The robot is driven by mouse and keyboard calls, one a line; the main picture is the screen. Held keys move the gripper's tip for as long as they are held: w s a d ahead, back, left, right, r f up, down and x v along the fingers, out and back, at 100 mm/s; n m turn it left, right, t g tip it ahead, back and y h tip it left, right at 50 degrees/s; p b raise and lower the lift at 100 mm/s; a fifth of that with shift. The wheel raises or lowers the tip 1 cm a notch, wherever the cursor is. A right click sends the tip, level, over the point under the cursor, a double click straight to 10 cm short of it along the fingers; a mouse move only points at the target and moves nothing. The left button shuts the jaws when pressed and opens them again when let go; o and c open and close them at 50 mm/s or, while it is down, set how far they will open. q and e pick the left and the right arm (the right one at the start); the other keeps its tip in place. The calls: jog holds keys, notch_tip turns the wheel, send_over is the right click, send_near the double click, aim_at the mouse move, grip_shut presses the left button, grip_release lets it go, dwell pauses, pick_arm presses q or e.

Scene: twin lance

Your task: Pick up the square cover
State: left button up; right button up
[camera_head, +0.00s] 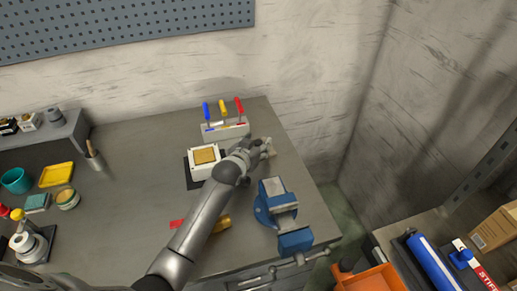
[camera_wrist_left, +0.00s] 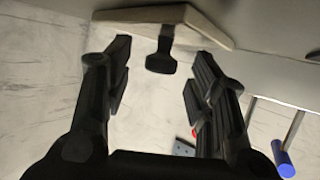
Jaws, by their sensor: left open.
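The square cover (camera_wrist_left: 205,22) is a flat beige plate with a dark knob (camera_wrist_left: 162,55). In the left wrist view it lies at the top of the picture on the grey table, the knob pointing down in the picture. My left gripper (camera_wrist_left: 160,62) is open, its two dark fingers on either side of the knob with gaps showing; I cannot tell how deep the knob sits between them. In the head view my left gripper (camera_head: 263,149) is low over the table's right side, and mostly hides the cover. My right gripper is not in view.
A white box (camera_head: 194,171) with a tan square inside is left of my gripper. A holder (camera_head: 225,132) with blue, yellow and red tools stands behind. A blue vise (camera_head: 272,206) is close in front. Cups and jars stand at the left.

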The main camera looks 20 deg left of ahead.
pick_arm(q)
jog(key=shift+c, duration=0.4)
grip_shut()
jog(key=shift+w+r, duration=0.1)
jog(key=shift+r, duration=0.1)
